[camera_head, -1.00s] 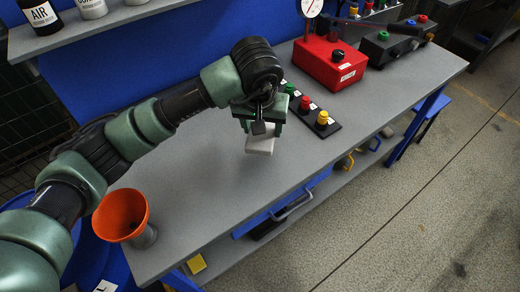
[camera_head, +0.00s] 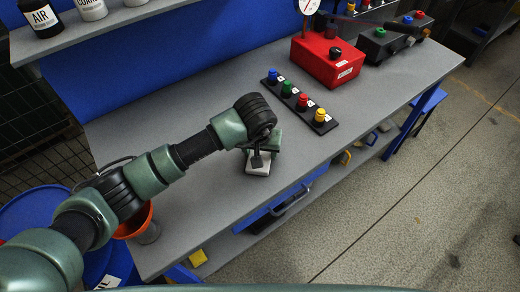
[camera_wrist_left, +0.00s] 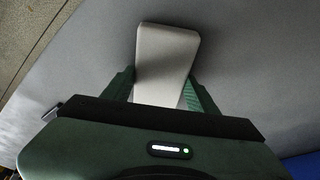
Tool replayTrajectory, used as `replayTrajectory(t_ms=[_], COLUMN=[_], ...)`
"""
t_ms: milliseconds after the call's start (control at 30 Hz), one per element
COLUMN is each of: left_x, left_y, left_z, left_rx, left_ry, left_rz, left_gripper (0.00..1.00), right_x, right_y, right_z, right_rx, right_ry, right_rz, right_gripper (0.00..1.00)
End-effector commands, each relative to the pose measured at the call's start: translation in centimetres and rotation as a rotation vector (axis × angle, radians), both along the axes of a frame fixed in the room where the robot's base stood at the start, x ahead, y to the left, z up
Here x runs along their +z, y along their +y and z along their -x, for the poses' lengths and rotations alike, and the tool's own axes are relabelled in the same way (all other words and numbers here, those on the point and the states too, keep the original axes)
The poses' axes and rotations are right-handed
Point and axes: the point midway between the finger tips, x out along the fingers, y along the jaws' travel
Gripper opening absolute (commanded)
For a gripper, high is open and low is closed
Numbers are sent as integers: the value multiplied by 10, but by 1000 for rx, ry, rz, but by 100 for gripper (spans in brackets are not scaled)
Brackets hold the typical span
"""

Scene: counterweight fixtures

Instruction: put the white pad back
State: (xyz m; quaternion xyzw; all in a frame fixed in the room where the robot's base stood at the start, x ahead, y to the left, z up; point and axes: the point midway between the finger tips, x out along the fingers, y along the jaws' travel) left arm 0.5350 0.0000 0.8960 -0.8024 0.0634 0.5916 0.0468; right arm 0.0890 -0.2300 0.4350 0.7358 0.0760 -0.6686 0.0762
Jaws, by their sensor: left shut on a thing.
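The white pad (camera_head: 258,168) is a small pale block over the front middle of the grey workbench (camera_head: 205,215). My left gripper (camera_head: 262,156) is above it and shut on it, with the fingers pointing down. In the left wrist view the pad (camera_wrist_left: 165,55) sits between the two green fingers (camera_wrist_left: 160,95), and its far end sticks out past them. The pad is close to the bench top; I cannot tell whether it touches. My right gripper is not in view.
A black strip with coloured knobs (camera_head: 300,100) lies behind and right of the pad. A red gauge box (camera_head: 328,62) stands farther back. An orange funnel (camera_head: 137,222) at the left is partly hidden by my arm. Bare bench surrounds the pad.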

Motion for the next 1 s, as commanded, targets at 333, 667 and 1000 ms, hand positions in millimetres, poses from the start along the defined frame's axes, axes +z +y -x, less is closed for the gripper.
replayTrajectory(t_ms=[333,667,1000], left_x=[-2,8,75], left_y=[0,0,4], left_z=[0,1,21], left_rx=[0,0,-1], left_ry=[0,-4,-6], left_rz=[0,2,1], left_gripper=[80,80,80], right_x=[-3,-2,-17], right_y=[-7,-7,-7], right_z=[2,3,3], right_rx=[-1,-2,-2], right_ry=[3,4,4], right_rz=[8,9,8], right_gripper=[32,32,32])
